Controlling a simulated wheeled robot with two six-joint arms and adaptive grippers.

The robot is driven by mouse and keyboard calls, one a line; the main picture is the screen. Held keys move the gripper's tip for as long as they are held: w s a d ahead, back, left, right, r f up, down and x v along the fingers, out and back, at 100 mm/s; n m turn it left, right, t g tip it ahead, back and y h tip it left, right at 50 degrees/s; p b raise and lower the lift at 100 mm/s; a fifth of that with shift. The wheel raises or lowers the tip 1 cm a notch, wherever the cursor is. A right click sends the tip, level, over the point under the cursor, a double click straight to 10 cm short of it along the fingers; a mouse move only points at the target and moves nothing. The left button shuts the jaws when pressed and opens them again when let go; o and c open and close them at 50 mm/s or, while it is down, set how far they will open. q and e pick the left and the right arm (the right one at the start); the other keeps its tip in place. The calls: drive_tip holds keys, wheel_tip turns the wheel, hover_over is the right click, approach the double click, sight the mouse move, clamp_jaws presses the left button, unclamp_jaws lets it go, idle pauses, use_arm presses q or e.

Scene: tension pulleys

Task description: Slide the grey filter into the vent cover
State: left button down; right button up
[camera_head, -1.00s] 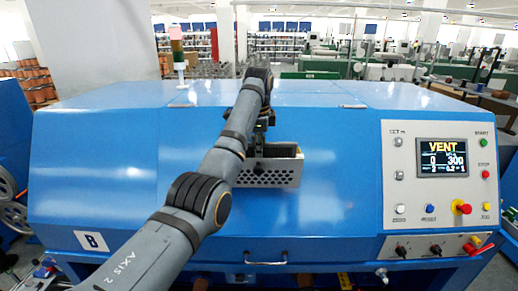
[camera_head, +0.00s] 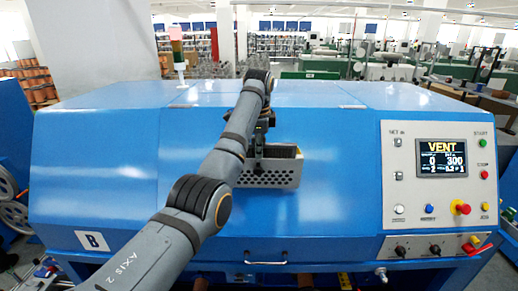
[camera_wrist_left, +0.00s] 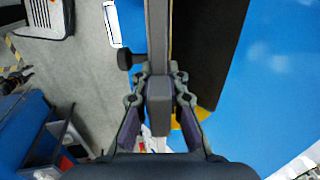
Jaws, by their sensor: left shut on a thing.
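The vent cover (camera_head: 268,180) is a pale grey box with a perforated front, on the blue sloping face of the machine. Its top shows a dark area (camera_head: 282,152). My left gripper (camera_head: 260,150) is at the top of the cover, partly hidden by my own arm. In the left wrist view its fingers (camera_wrist_left: 159,85) are shut on a grey block, apparently part of the grey filter (camera_wrist_left: 160,92). A long grey bar runs up from there, beside a dark panel. How deep the filter sits in the cover cannot be told. My right gripper is not in view.
The blue machine (camera_head: 100,160) fills the middle of the view. A control panel (camera_head: 440,175) with a VENT screen, buttons and a red knob is at its right. A signal tower (camera_head: 178,50) stands behind. The blue face right of the cover is clear.

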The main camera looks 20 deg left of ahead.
use_arm(q)
drive_tip(key=shift+f, duration=0.2)
drive_tip(key=shift+w+r, duration=0.1)
drive_tip(key=shift+r, duration=0.3)
idle(0.6)
drive_tip(key=c, duration=1.3)
unclamp_jaws()
drive_tip(key=shift+r, duration=0.4)
drive_tip(key=v, duration=1.1)
drive_tip(key=shift+r, duration=0.1)
